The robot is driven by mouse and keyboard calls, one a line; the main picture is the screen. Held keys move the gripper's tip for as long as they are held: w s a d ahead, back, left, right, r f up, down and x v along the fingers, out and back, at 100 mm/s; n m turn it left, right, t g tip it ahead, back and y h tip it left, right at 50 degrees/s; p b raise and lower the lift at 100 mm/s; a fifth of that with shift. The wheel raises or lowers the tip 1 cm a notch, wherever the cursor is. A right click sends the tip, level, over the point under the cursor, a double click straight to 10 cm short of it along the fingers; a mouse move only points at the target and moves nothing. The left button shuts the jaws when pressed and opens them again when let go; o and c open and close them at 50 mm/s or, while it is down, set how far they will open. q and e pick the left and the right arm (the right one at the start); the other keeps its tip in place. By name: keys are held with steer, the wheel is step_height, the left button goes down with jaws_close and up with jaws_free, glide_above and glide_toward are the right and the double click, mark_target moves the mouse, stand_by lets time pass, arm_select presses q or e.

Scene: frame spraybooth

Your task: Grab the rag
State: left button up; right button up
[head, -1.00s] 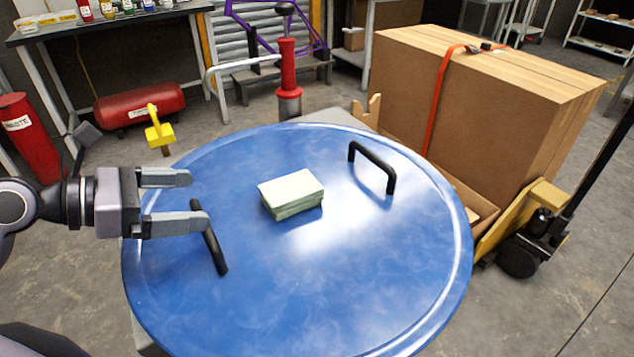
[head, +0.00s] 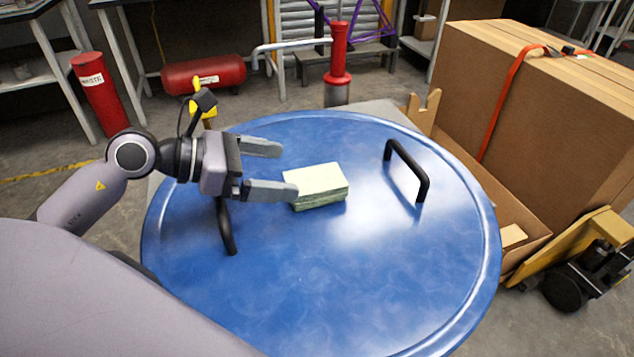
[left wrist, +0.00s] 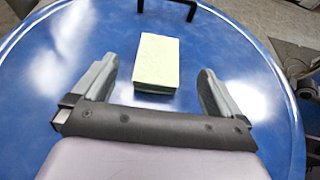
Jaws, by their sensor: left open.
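The rag (head: 318,185) is a pale green folded stack lying on the round blue lid (head: 300,270). My left gripper (head: 276,168) is open and empty just left of the rag in the head view, its fingers pointing right towards it. One fingertip overlaps the rag's left edge in the picture; I cannot tell whether they touch. In the left wrist view the rag (left wrist: 156,62) lies ahead, between the lines of the two open fingers (left wrist: 158,85) and beyond their tips. My right gripper is not in view.
Two black handles stand up from the lid, one (head: 408,170) right of the rag and one (head: 226,228) under my left gripper. A large strapped cardboard box (head: 545,120) stands at the right. A red pump post (head: 338,60) rises behind the lid.

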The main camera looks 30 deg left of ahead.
mark_target(323, 177)
arm_select(q)
steer(key=shift+f+p+x, duration=0.2)
steer(key=shift+p+x, duration=0.15)
steer(key=shift+x, duration=3.75)
steer(key=shift+a, duration=0.1)
steer(key=c, duration=1.1)
